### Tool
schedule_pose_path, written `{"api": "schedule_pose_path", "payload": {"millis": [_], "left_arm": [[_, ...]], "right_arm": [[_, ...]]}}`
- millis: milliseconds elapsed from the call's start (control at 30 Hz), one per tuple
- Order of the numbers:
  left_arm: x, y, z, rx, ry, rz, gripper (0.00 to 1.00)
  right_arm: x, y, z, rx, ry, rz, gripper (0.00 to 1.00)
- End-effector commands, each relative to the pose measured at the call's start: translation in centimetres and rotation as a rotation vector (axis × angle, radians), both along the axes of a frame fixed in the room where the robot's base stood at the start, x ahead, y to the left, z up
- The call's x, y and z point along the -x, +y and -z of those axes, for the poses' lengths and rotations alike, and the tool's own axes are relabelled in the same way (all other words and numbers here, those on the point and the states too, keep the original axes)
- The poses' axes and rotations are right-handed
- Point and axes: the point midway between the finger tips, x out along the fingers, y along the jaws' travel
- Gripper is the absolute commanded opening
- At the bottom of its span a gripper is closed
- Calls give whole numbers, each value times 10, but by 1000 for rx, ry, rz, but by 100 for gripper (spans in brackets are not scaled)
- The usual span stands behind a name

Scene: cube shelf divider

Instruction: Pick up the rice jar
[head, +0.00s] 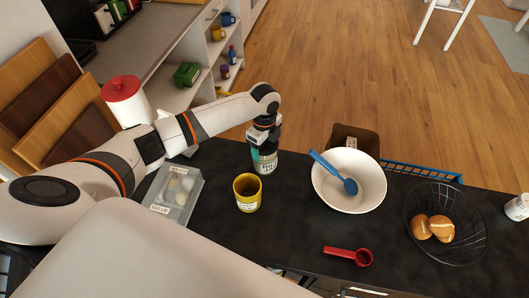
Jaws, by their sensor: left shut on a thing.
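The rice jar (265,163), a small upright jar with a pale printed label and a teal part, is at the back edge of the dark counter (295,222). My left gripper (265,143) reaches it from above and is shut on its upper part. The fingers hide the top of the jar. I cannot tell whether its base touches the counter. My right gripper is not in view.
A yellow cup (247,194) stands just in front of the jar, and a clear lidded box (172,196) is to the left. A white bowl (345,197) with a blue spoon (335,173), a red scoop (348,256) and a wire basket (459,217) of buns are to the right.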

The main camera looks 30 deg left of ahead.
Motion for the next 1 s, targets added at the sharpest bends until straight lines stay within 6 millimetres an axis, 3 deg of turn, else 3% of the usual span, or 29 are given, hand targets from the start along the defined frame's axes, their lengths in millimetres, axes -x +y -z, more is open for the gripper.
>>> {"api": "schedule_pose_path", "payload": {"millis": [167, 500, 767, 1000], "left_arm": [[-2, 0, -9, 1, -6, 0, 6], [-2, 0, -71, 2, -8, 1, 6], [-1, 0, -99, 0, -3, -1, 6], [-1, 0, -122, 2, -4, -1, 6]], "right_arm": [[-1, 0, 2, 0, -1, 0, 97], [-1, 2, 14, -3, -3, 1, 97], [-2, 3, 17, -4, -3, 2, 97], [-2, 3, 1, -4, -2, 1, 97]]}}
